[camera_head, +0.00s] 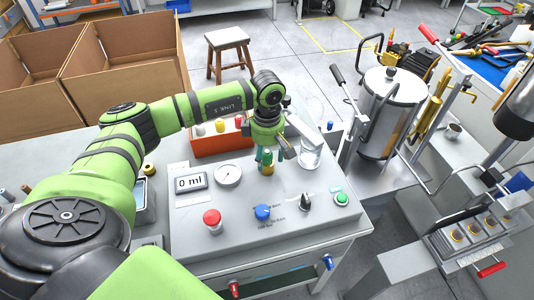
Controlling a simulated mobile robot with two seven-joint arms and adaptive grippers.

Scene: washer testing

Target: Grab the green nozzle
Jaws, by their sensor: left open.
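The green nozzle (266,162), a small green piece with a brass-coloured part, is on the light grey test panel (300,235). My left gripper (269,153) points down right at the nozzle, its jaws open. The fingers overlap the nozzle's upper part in the picture, so I cannot tell whether they touch it. My left arm reaches in from the left across the bench. My right gripper is not in view.
An orange-red box (222,142) with coloured pieces on top stands just behind. A gauge (228,174), a red button (212,220) and a blue knob (262,212) rise from the panel. A steel tank (390,105) stands further right.

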